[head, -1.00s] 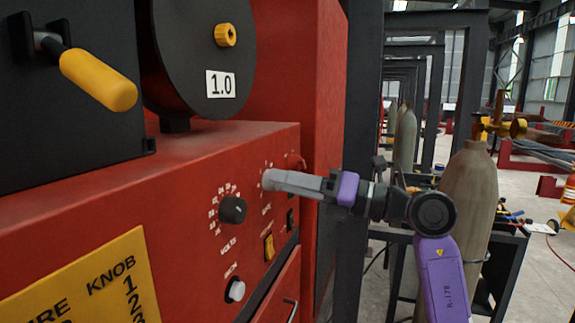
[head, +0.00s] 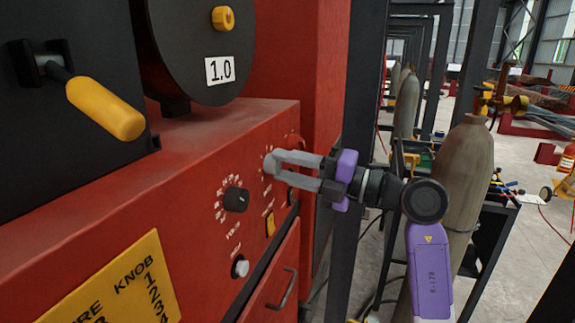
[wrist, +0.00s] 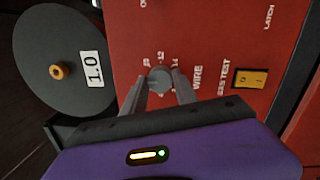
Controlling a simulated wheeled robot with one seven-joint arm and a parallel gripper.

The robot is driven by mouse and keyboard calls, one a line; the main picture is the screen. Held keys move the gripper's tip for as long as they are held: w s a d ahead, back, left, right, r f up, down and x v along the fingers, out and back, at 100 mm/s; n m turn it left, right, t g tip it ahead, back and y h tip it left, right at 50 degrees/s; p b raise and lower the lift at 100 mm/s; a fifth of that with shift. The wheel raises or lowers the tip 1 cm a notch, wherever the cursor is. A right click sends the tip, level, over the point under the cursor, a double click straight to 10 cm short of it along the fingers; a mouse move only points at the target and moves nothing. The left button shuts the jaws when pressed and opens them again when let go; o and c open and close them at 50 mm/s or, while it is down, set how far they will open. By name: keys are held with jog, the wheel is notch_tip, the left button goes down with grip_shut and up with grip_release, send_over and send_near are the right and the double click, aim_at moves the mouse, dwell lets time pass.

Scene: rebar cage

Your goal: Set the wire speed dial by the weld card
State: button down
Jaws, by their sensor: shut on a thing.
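The wire speed dial is a grey knob (wrist: 159,79) with a ring of numbers and the word WIRE beside it on the red panel. My gripper (wrist: 160,88) is shut on this knob, one finger on each side, in the wrist view. In the head view my gripper (head: 270,164) reaches the panel from the right, and its fingers mostly hide the knob. The yellow weld card (head: 115,290) is at the lower left of the head view, partly cut off; it shows WIRE and KNOB columns. The spool (head: 200,45) carries a white label (head: 220,69) reading 1.0.
A black dial (head: 236,199) sits left of my gripper, with a round button (head: 240,267) below. A yellow GAS TEST switch (wrist: 250,79) is near the knob. A yellow-handled lever (head: 105,108) sticks out at upper left. A gas cylinder (head: 468,170) stands behind my arm.

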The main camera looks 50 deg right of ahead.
dwell(0.5)
jog(key=c, duration=1)
grip_release()
jog(key=shift+o, duration=0.2)
jog(key=shift+s, duration=0.1)
jog(key=b+v, duration=0.2)
jog(key=v, duration=0.5)
jog(key=shift+s, duration=0.35)
jog(key=shift+d+f, duration=0.1)
jog(key=shift+d, duration=0.1)
